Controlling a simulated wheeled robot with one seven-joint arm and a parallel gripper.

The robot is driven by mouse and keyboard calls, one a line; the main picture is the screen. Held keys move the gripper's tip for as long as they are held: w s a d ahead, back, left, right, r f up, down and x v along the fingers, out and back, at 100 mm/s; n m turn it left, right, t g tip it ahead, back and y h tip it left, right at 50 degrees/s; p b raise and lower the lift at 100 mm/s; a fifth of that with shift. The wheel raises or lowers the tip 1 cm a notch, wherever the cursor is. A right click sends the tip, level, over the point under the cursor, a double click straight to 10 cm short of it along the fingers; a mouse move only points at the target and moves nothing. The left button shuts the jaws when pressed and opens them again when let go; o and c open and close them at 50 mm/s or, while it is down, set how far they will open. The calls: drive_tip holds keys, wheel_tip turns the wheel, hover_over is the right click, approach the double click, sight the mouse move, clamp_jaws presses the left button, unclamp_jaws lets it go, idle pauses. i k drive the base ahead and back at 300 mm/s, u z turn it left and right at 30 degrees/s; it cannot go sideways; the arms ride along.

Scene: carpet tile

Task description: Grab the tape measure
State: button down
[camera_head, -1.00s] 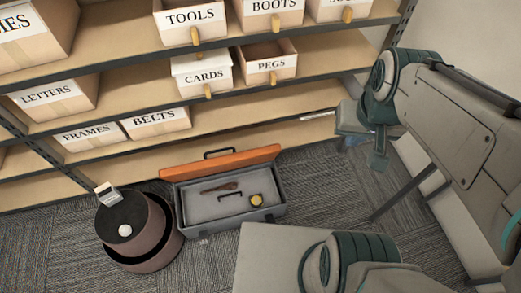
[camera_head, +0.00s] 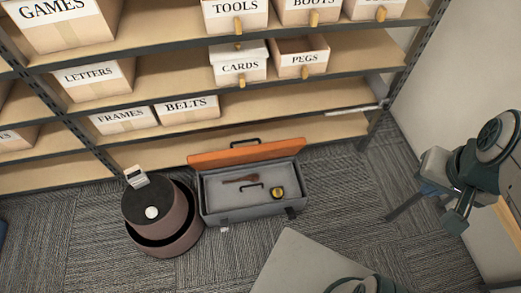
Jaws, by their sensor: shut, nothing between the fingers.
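The tape measure (camera_head: 277,193) is small, yellow and black, and lies toward the right end inside an open grey toolbox (camera_head: 245,213) on the carpet. The toolbox's orange lid (camera_head: 245,153) is tipped back toward the shelves. My gripper (camera_head: 455,221) is at the right side of the view, raised and well to the right of the toolbox, apart from the tape measure. It is shut and holds nothing; its fingertips are small and hard to make out.
A brown-handled tool (camera_head: 240,179) lies in the toolbox, left of the tape measure. A round dark-brown container (camera_head: 165,228) stands left of the toolbox. Behind are shelves (camera_head: 330,127) with labelled boxes such as PEGS (camera_head: 302,58). A white wall (camera_head: 455,70) rises at right. Carpet right of the toolbox is clear.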

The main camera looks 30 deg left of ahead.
sight(278, 193)
drive_tip(key=k, duration=0.4)
drive_tip(key=u, duration=1.4)
drive_tip(key=i, duration=0.5)
drive_tip(key=z, duration=0.45)
drive_tip(key=k, duration=0.6)
drive_tip(key=z, duration=0.7)
drive_tip(key=i, duration=1)
drive_tip(key=u, duration=0.55)
